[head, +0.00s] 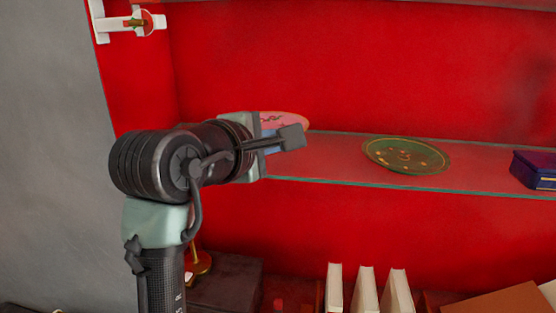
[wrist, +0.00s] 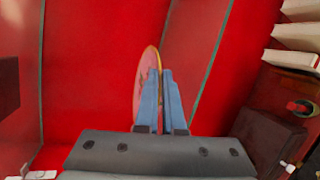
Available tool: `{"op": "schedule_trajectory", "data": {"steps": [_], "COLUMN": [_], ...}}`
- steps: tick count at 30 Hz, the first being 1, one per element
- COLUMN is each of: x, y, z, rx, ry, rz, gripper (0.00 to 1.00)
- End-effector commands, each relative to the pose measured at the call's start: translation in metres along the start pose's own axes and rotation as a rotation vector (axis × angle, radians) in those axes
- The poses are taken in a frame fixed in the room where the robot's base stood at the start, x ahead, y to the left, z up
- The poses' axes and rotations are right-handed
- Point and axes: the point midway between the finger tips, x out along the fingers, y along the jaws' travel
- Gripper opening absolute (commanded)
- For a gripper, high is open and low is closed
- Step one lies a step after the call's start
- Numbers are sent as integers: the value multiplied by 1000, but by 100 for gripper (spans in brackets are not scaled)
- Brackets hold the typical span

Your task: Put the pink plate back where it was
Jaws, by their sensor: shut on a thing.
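The pink plate (wrist: 153,61) is gripped at its edge between the two blue fingers of my gripper (wrist: 163,100) in the wrist view. In the head view the plate (head: 288,120) shows partly behind my gripper (head: 280,138), at the left end of the glass shelf (head: 340,153). Much of it is hidden by my gripper there. I cannot tell whether the plate touches the shelf.
A green plate (head: 406,156) lies on the shelf to the right, and a dark blue box (head: 535,169) sits farther right. White books (head: 366,290) stand below. A white bracket (head: 128,22) is on the red wall at upper left. Shelf between plates looks clear.

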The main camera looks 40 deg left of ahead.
Motion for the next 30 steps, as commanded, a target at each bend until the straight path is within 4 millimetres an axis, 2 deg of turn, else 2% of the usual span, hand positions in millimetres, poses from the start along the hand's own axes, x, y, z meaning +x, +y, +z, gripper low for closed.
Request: {"op": "schedule_trajectory", "data": {"steps": [5,12,20,21,25,26,30], "x": [4,11,13,13,13,13,13], "y": [-12,-40,-44,-45,-45,-45,-45], "z": [-3,-11,-11,-12,-12,-11,-11], "rx": [1,2,3,2,1,2,2], "ry": [0,0,-1,0,0,0,0], "rz": [0,0,2,-1,-1,-1,-1], "gripper": [0,0,0,9,33,36,36]}}
